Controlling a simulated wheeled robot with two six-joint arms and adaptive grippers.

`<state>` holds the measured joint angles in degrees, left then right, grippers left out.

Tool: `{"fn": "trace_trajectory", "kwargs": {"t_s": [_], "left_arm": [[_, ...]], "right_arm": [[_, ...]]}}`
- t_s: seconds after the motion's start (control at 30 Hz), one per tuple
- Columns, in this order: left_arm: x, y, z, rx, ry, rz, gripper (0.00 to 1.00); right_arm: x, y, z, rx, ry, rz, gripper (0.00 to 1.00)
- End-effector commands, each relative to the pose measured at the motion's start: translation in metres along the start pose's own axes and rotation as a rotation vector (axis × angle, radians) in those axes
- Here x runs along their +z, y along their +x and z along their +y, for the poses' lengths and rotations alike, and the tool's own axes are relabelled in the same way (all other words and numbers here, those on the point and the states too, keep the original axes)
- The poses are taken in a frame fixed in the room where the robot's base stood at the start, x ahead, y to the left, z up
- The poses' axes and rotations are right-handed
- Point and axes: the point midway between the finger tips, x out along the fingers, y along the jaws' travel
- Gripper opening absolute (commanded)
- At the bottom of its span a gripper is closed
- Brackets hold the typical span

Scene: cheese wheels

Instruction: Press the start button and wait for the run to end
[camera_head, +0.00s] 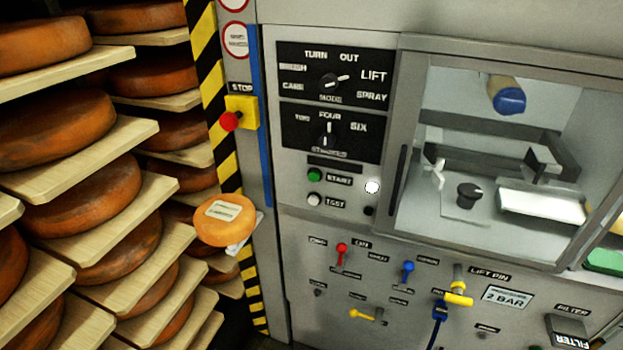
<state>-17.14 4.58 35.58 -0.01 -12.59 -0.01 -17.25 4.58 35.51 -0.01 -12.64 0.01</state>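The green start button (314,174), labelled START, is on the grey front of the machine (283,215). A pale test button (314,200) sits just below it. A round white lamp (372,187) to their right looks bright. Above, the upper selector knob (329,81) has its white mark toward the upper right, near LIFT. The lower selector knob (325,140) has its mark up, toward FOUR. Behind the window, a blue-ended cylinder (509,100) and a dark knob (468,194) show. Neither of my grippers is in view.
A red stop button (230,121) on a yellow box is left of the panel. Shelves (90,158) of orange cheese wheels fill the left. A labelled cheese (224,220) juts out beside the machine. Red (341,248), blue (408,268) and yellow (458,298) valves sit below.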

Motion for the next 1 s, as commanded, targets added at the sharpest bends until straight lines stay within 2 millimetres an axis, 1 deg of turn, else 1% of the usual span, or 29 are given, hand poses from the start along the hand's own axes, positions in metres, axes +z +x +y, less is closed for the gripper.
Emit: {"fn": "trace_trajectory", "kwargs": {"t_s": [0.27,0.3,0.57,0.6,1.0], "left_arm": [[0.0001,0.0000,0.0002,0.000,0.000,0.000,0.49],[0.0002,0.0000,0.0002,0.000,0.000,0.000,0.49],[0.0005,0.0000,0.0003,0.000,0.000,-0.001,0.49],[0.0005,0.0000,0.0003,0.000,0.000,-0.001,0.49],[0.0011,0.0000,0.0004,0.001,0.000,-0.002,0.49]], "right_arm": [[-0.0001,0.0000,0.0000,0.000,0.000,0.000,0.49],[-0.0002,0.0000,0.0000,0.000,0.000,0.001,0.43],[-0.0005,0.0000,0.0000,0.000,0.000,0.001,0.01],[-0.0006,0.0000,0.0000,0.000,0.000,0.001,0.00],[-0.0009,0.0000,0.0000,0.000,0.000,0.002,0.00]]}}
